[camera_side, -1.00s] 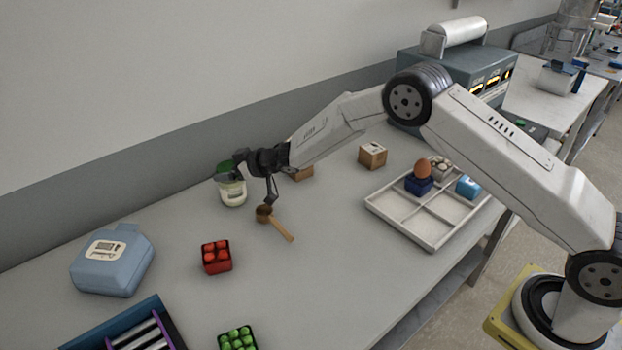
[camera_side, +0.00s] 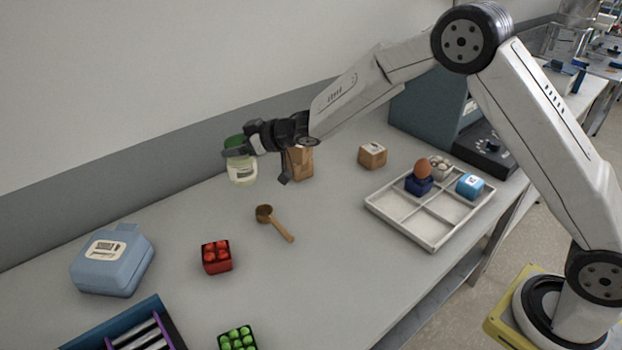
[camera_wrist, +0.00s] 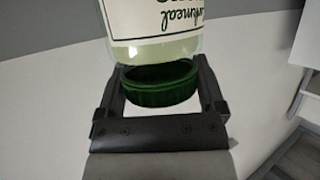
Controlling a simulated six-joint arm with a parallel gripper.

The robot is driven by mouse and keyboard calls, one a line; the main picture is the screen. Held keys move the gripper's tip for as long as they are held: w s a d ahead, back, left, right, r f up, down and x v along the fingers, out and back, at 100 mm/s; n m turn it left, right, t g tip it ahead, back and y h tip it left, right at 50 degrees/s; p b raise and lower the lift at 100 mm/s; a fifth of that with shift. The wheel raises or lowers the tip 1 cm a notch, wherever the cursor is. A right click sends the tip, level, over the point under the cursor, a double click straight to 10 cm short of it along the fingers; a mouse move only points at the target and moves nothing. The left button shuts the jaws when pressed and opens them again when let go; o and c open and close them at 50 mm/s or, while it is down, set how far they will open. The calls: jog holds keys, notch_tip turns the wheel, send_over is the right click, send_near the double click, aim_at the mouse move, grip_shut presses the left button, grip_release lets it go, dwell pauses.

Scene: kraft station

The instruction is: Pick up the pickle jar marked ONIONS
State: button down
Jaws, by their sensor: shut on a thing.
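A clear glass jar (camera_side: 242,170) with a green lid, pale contents and a white label is in my gripper (camera_side: 257,163). In the wrist view, the green lid (camera_wrist: 160,88) sits between my two fingers, with the jar body (camera_wrist: 152,35) beyond it. My gripper also shows in the wrist view (camera_wrist: 160,75), shut on the jar around its lid. The label carries dark script that is cut off by the frame edge; I cannot read ONIONS on it. In the side view the jar looks upright and raised above the table, near the back wall.
A brown carton (camera_side: 300,165) stands close behind my gripper. A wooden scoop (camera_side: 275,222), red-filled box (camera_side: 216,257) and blue case (camera_side: 113,262) lie nearer the front. A sectioned tray (camera_side: 402,228) and a small cardboard box (camera_side: 372,156) are to the right.

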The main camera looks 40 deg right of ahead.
jog(key=s+d+r, duration=0.1)
jog(key=s+r, duration=0.3)
jog(key=s, duration=0.4)
jog(key=shift+s+d, duration=0.2)
jog(key=shift+d, duration=0.15)
jog(key=shift+s+a, duration=0.1)
dwell(0.3)
